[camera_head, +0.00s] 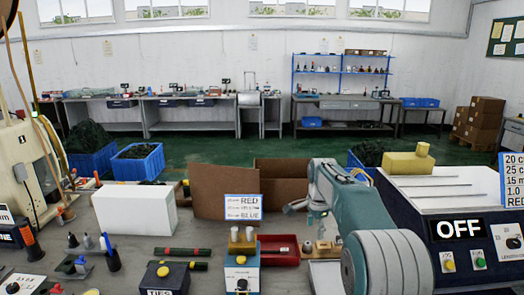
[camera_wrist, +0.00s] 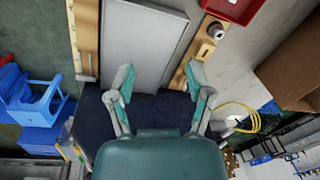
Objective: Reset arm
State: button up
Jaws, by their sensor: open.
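My gripper shows in the wrist view (camera_wrist: 160,84) with its two grey-green fingers spread wide apart. Nothing is between the fingertips. In the head view my gripper (camera_head: 297,208) is at the end of my bent arm, above the workbench and right of the cardboard box; its fingers are small and partly hidden there. In the wrist view a grey metal plate (camera_wrist: 144,40) lies beyond the fingers, with wooden strips along both sides.
An open cardboard box (camera_head: 224,192), a red tray (camera_head: 278,250) and a white block (camera_head: 134,208) are on the bench. A blue stool-like object (camera_wrist: 40,110) is left in the wrist view.

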jog(key=s+r+n+t, duration=0.1)
jog(key=s+r+n, duration=0.4)
jog(key=s, duration=0.5)
jog(key=s+r+n+t, duration=0.1)
jog(key=s+r+n, duration=0.1)
jog(key=s+r, duration=0.7)
jog(key=s+f+n+t, duration=0.1)
jog(key=s+f+n, duration=0.2)
jog(key=s, duration=0.8)
jog(key=s+f+n+t, duration=0.1)
jog(key=s+f+n, duration=0.2)
jog(key=s, duration=0.7)
notch_tip(320, 180, down, 2)
jog(key=shift+s+a+f+n, duration=0.15)
jog(key=shift+s+a+n, duration=0.1)
jog(key=shift+s+n, duration=0.15)
jog(key=shift+c, duration=0.7)
jog(key=shift+d, duration=0.1)
